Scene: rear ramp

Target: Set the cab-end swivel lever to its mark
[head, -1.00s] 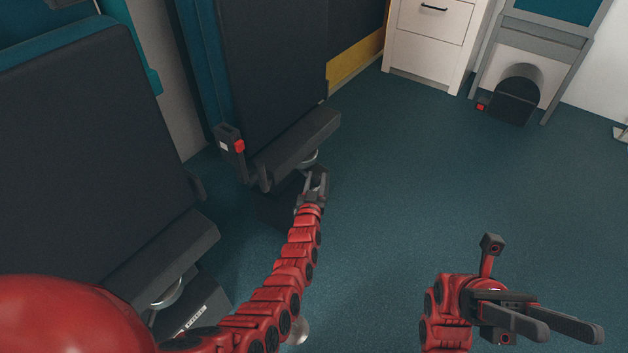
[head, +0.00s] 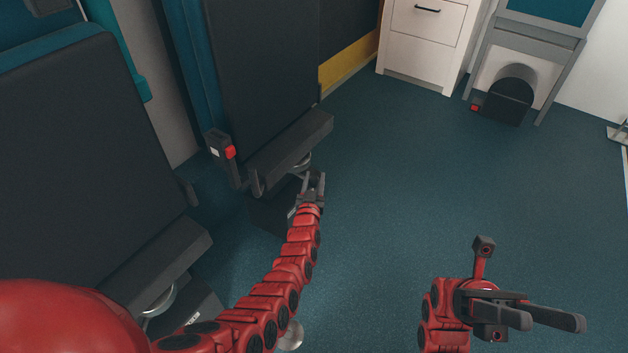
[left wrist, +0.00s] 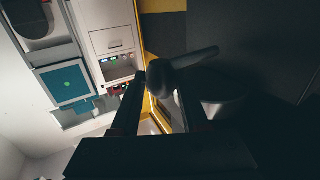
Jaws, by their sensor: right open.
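My left gripper (head: 314,180) is beside the lower front edge of the farther folded seat (head: 265,70), near its round swivel mount (head: 302,163). In the left wrist view its two fingers stand apart (left wrist: 162,95). A dark, rounded handle (left wrist: 185,72), which looks like the swivel lever, lies across the gap at the fingertips. I cannot tell whether it touches a finger. The lever is not clear in the head view, and I cannot make out its mark. My right gripper (head: 550,318) is open and empty over the floor at lower right.
A nearer folded seat (head: 80,170) stands at the left. A buckle with a red button (head: 229,152) sticks up beside the farther seat. A white drawer cabinet (head: 425,45) and a grey-framed unit (head: 530,40) stand at the back. The blue floor (head: 420,180) between is clear.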

